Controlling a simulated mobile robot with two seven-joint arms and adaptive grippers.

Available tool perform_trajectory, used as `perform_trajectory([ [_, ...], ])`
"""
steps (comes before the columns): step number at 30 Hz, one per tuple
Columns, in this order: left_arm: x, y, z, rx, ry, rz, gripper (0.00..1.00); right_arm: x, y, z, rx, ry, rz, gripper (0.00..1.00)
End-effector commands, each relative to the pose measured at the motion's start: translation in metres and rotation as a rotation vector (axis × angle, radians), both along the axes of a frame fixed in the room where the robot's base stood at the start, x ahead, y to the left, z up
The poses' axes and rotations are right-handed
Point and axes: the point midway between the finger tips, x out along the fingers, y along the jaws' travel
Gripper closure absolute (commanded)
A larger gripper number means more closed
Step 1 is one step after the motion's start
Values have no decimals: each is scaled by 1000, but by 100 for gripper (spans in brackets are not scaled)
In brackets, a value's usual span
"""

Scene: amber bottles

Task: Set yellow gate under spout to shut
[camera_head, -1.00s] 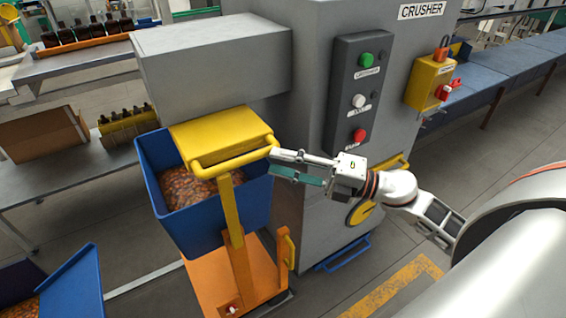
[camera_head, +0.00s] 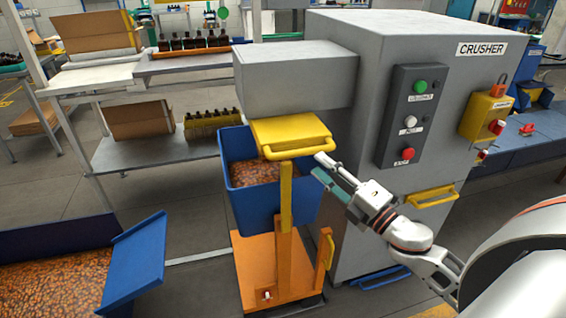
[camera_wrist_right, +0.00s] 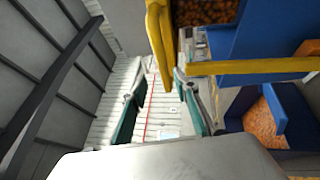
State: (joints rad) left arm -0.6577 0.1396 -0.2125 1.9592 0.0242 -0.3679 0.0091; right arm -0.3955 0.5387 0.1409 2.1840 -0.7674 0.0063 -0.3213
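The yellow gate (camera_head: 288,131) is a flat plate with a bar handle along its front edge. It sticks out from under the grey spout box (camera_head: 290,78), above the blue bin. My right gripper (camera_head: 318,166) is open and empty, its fingertips just below and beside the handle's right end. A small gap seems to show between them. In the right wrist view the open fingers (camera_wrist_right: 157,105) have teal pads, and the yellow handle (camera_wrist_right: 160,50) stands beyond them, near the right finger. My left gripper is out of view.
The blue bin (camera_head: 240,172) of brown pieces stands on an orange cart (camera_head: 250,270) with a yellow post (camera_head: 286,195). The grey crusher (camera_head: 440,110) with its button panel (camera_head: 410,115) is close on the right. A blue-flapped container (camera_head: 135,262) is at lower left.

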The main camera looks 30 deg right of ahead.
Motion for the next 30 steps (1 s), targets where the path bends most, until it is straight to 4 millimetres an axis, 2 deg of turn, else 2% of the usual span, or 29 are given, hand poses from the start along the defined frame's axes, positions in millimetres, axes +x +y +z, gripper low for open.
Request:
perform_trajectory([
  [3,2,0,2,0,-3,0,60,0,-8,-2,1,9,-35,70],
  [8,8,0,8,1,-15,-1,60,7,-10,-1,2,11,-45,70],
  [21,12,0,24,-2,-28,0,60,62,0,10,1,10,-43,70],
  [30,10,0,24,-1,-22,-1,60,76,2,11,1,12,-44,70],
])
